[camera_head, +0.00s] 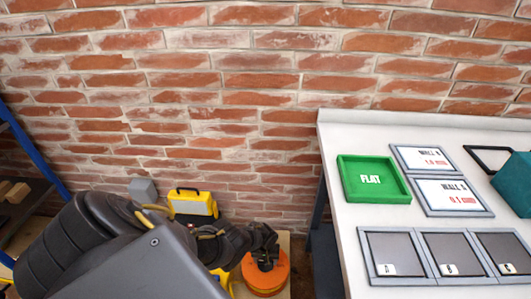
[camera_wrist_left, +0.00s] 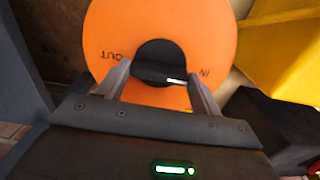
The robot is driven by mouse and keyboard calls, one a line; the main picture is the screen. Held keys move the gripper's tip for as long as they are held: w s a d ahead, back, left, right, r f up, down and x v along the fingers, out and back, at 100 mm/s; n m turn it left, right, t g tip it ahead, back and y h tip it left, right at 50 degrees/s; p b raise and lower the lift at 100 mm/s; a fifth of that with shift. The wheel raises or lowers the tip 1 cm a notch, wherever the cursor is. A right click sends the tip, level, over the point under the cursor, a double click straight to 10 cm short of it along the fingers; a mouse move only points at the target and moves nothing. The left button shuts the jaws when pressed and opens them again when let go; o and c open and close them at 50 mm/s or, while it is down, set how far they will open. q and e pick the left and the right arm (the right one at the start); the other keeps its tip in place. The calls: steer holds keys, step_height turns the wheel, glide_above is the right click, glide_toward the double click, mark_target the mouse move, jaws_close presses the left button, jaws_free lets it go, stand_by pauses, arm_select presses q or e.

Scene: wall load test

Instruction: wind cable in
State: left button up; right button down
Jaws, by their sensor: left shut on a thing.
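An orange cable reel (camera_head: 265,274) lies low at the bottom centre in the head view, left of the white table. In the left wrist view the orange reel (camera_wrist_left: 225,28) fills the upper middle, with "OUT" and "IN" lettering around a black centre knob (camera_wrist_left: 158,62). My left gripper (camera_head: 266,262) reaches down over the reel; in the wrist view its two fingers (camera_wrist_left: 158,78) stand either side of the black knob and are shut on it. The cable itself cannot be made out. My right gripper is not in view.
The white table (camera_head: 345,230) at the right holds a green tray (camera_head: 372,199) marked "FLAT", framed wall cards (camera_head: 450,195) and grey lettered panels (camera_head: 440,254). A yellow case (camera_head: 193,204) stands by the brick wall. A blue-framed shelf (camera_head: 33,152) is at the left.

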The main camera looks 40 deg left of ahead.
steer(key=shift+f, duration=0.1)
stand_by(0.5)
arm_select(q)
steer(key=o, duration=1)
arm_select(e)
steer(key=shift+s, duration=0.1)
arm_select(q)
steer(key=shift+r, duration=0.15)
